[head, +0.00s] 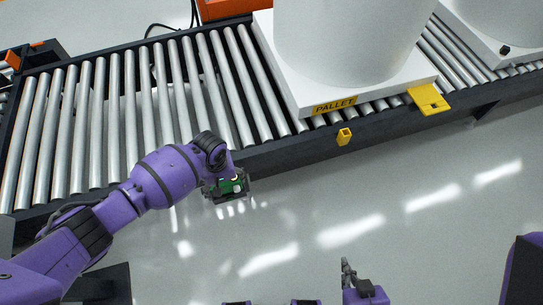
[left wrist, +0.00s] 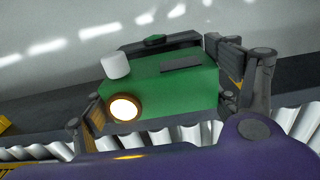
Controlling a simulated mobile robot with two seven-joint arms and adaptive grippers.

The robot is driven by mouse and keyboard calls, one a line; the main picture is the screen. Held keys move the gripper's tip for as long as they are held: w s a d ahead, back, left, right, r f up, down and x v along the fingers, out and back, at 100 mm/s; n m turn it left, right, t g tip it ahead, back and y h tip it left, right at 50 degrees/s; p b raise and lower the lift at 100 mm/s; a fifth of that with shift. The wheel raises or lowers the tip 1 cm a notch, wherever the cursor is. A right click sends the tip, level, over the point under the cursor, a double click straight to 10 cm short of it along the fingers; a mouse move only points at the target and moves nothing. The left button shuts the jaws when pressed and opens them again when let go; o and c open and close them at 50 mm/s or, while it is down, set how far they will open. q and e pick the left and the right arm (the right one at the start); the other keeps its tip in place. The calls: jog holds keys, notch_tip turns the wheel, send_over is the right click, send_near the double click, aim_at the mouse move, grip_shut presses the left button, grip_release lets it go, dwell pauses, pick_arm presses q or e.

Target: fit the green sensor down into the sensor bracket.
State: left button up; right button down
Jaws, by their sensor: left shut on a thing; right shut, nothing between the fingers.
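The green sensor (head: 236,186) is held over the grey floor, beside the near rail of the conveyor. My left gripper (head: 226,188) is shut on it. In the left wrist view the green sensor (left wrist: 175,82) sits between the two fingers, with a white cap, a lit round lens and a dark strip. Two yellow parts are on the near rail to the right: a small upright socket (head: 344,136) and a flat plate with a notch (head: 430,99). I cannot tell which is the sensor bracket; the sensor is apart from both. My right gripper (head: 347,268) is shut and empty at the bottom.
A roller conveyor (head: 128,120) crosses the view. A white pallet (head: 390,88) labelled PALLET carries a large white tank (head: 350,35) on it, with another tank (head: 500,20) at the far right. The floor (head: 300,215) in front is clear.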

aim_at(226, 187)
pick_arm(q)
jog(key=shift+f, duration=0.2)
pick_arm(e)
jog(key=shift+s+f, duration=0.15)
jog(key=shift+s, duration=0.1)
pick_arm(q)
jog(key=shift+f, duration=0.3)
pick_arm(e)
jog(key=shift+s+d+f, duration=0.1)
jog(key=shift+s+f, duration=0.1)
pick_arm(q)
jog(key=shift+f+b, duration=0.25)
jog(key=shift+b, duration=0.1)
pick_arm(e)
jog(key=shift+f, duration=0.1)
pick_arm(q)
jog(key=shift+f+b, duration=0.35)
jog(key=shift+f, duration=0.35)
pick_arm(e)
jog(key=shift+w+f, duration=0.15)
jog(key=shift+f, duration=0.2)
pick_arm(q)
jog(key=o, duration=1.1)
jog(key=shift+o, duration=0.6)
pick_arm(e)
jog(key=shift+s, duration=0.3)
jog(key=shift+s, duration=0.1)
